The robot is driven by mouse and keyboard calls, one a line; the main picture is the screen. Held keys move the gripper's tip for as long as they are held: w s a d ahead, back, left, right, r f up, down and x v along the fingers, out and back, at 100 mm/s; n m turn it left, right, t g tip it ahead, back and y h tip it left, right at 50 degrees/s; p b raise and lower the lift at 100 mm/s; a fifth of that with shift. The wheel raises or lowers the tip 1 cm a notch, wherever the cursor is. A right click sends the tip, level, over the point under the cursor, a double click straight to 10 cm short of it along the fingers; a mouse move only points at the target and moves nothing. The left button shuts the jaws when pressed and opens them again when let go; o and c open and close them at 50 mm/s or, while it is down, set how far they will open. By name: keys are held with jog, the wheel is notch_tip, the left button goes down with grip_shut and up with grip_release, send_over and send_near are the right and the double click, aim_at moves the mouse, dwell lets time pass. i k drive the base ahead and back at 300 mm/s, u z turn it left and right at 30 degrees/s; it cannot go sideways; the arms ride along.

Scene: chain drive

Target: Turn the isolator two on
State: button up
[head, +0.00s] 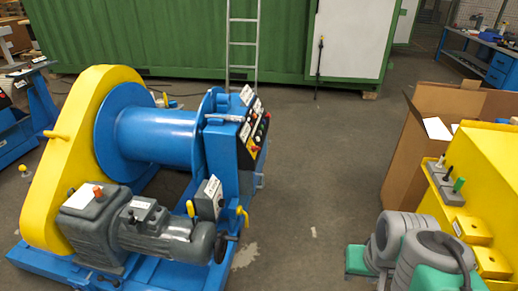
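No label reading "isolator two" can be made out in the head view. A blue control panel (252,135) on the winch carries several small buttons and knobs, with a red and yellow one among them; white labels on it are too small to read. A grey box (209,199) with a white label stands on the winch below the panel. On the yellow machine at the right, a grey switch block (445,183) carries small upright levers, one with a green top (459,184). Which of these is isolator two, I cannot tell. My gripper is not in view.
The blue winch drum (158,135) with its yellow guard (62,150) and grey motor (170,232) fills the left. Grey and green rounded parts (405,235) stand by the yellow machine (490,160). An open cardboard box (408,150) is behind it. Floor (315,170) between is clear.

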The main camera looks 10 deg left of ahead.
aim_at(255, 148)
jog(key=i, duration=2.95)
jog(key=u, duration=3.9)
